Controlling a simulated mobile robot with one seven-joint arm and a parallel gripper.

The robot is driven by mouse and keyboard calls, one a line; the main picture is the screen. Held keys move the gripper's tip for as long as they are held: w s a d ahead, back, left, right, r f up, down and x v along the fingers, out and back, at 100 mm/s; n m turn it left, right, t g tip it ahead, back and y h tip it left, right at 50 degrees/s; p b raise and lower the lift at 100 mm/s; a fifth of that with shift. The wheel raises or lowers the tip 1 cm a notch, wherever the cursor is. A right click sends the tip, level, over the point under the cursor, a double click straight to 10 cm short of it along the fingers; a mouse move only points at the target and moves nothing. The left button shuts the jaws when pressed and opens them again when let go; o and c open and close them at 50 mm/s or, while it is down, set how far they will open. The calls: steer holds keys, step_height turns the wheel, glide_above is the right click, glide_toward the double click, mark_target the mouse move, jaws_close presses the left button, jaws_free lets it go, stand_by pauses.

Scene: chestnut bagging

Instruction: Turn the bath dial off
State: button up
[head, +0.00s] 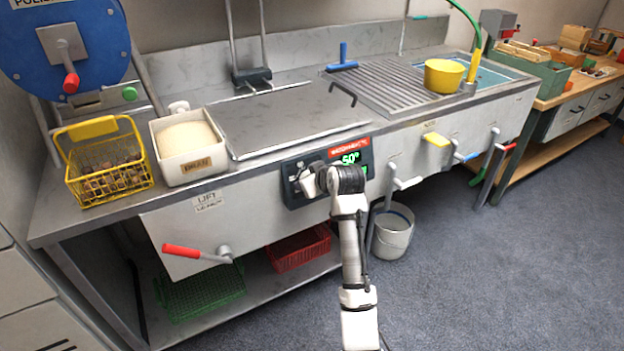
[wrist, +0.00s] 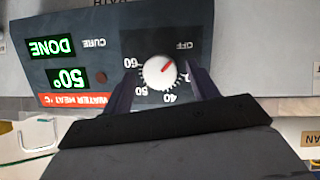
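The bath dial is a white round knob (wrist: 158,74) with a red pointer, on a dark panel, seen upside down in the wrist view. Its pointer is turned toward the upper right, toward the side with the OFF mark (wrist: 184,45). Numbers from 40 to 60 stand around the knob. My gripper (wrist: 160,70) is open, with one dark finger on each side of the knob; I cannot tell whether they touch it.
The green display (wrist: 66,77) beside the dial reads 50° and DONE. A yellow wire basket of chestnuts (head: 76,188) and a white bin (head: 166,170) stand on the left counter. A red-handled lever (head: 183,252) juts from the bench front. A bucket (head: 393,240) stands below.

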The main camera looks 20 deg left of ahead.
steer(key=b+v, duration=0.1)
steer(key=v, duration=1.2)
steer(key=shift+s+d+r, duration=0.2)
steer(key=shift+d+r, duration=0.05)
steer(key=shift+r, duration=0.05)
